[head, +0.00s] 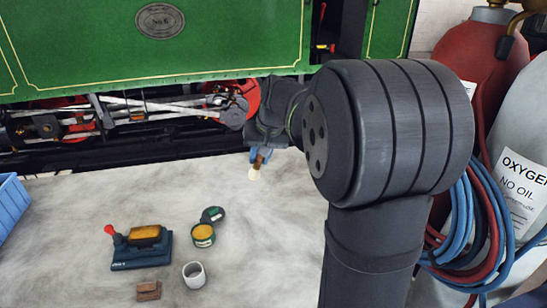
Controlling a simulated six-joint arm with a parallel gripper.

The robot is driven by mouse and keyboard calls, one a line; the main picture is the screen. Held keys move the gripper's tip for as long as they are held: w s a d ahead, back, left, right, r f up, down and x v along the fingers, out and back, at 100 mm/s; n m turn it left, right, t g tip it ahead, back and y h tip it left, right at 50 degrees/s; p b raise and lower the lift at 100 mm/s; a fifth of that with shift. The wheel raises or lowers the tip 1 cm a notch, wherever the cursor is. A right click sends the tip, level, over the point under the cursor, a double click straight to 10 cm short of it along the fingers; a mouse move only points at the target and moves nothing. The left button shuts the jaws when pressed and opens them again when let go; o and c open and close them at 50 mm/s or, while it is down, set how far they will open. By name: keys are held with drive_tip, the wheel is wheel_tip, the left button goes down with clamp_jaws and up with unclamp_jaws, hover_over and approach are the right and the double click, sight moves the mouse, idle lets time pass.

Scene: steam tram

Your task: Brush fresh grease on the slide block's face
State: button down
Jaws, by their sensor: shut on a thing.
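My gripper (259,154) is shut on a small brush (255,172), gripping its brown handle with blue fingertips. The pale brush end points down over the grey floor, clear of the tram. Whether grease is on it is too small to tell. An open tin of yellow grease (203,235) stands on the floor below and left of my gripper, its dark green lid (212,214) leaning beside it. The tram's rods and running gear (150,107) show under the green side panel, left of my gripper. I cannot pick out the slide block's face for certain among them.
A blue device with a red-knobbed lever (142,249), a white cup (194,274) and a small brown block (148,290) are on the floor. A blue crate (10,207) is at left. Red (468,60) and grey (520,150) cylinders with coiled hoses (470,235) crowd the right.

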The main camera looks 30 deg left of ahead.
drive_tip(key=s+a+f, duration=0.2)
drive_tip(key=s+a, duration=0.9)
drive_tip(key=s, duration=0.4)
drive_tip(key=s+a+f, duration=0.2)
drive_tip(key=s+a, duration=1)
drive_tip(key=s, duration=0.3)
drive_tip(key=shift+w+d+f, duration=0.1)
drive_tip(key=shift+f, duration=1.05)
drive_tip(key=shift+w+f, duration=0.1)
drive_tip(key=shift+f, duration=1.05)
drive_tip(key=shift+f, duration=0.7)
drive_tip(key=shift+w+d, duration=0.1)
drive_tip(key=shift+w+d, duration=1.9)
drive_tip(key=shift+d, duration=0.1)
drive_tip(key=shift+w, duration=0.1)
